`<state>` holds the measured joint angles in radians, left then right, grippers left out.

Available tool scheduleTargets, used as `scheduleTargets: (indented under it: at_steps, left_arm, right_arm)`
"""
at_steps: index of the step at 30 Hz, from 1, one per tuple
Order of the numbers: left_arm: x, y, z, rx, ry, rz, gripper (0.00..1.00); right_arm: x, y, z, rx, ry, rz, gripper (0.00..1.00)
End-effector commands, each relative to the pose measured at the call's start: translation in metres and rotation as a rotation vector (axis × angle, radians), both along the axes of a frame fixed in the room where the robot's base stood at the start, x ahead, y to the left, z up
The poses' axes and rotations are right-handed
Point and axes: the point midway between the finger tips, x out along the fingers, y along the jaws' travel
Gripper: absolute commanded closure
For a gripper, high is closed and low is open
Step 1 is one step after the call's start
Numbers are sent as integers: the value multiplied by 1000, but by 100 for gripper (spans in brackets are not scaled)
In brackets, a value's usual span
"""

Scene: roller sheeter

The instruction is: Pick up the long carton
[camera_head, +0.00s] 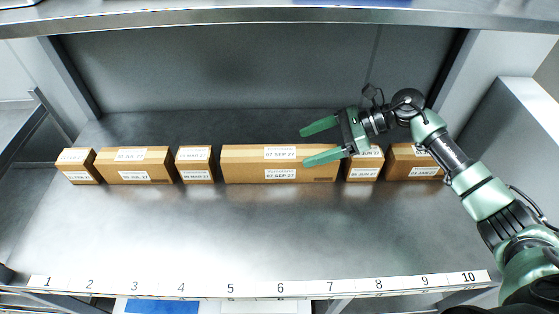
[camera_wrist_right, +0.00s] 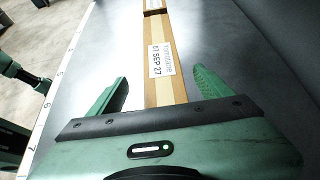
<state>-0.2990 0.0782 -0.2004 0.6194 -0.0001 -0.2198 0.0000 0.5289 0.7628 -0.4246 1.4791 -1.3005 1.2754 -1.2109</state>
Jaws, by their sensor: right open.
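The long carton (camera_head: 245,168) is a brown box with white labels reading 07 SEP 27. It lies in the middle of the shelf's row of boxes in the head view. My right gripper (camera_head: 318,140) is open over the carton's right end, one green finger on the far side and one over the near side. In the right wrist view the carton (camera_wrist_right: 160,40) runs lengthwise away from the gripper (camera_wrist_right: 155,85), between its two open fingers. Whether the fingers touch it cannot be told. My left gripper is not in view.
Smaller cartons stand on the left (camera_head: 139,165), (camera_head: 195,164) and (camera_head: 77,165). Two more stand on the right (camera_head: 363,167), (camera_head: 408,162), partly behind my right arm. The shelf (camera_head: 230,235) is clear in front, up to a numbered strip (camera_head: 255,288). Another shelf edge (camera_head: 270,15) runs above.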

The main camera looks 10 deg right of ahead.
Motion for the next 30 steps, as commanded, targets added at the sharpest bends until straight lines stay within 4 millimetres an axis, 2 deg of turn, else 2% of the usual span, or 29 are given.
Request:
scheduleTargets:
  at_steps: [9, 12, 21, 22, 23, 30]
  left_arm:
    - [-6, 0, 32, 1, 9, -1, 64]
    - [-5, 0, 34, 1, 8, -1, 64]
    - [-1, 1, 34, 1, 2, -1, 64]
    - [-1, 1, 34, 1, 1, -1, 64]
    - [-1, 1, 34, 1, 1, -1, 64]
    - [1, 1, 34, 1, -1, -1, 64]
  right_arm:
    - [11, 41, -10, 7, 4, 1, 20]
    - [13, 51, -19, 7, 3, -1, 20]
    - [14, 56, -25, 4, 1, -1, 20]
    - [14, 56, -25, 4, 1, -1, 23]
    - [14, 56, -25, 4, 1, -1, 31]
    - [14, 56, -24, 4, 1, -2, 98]
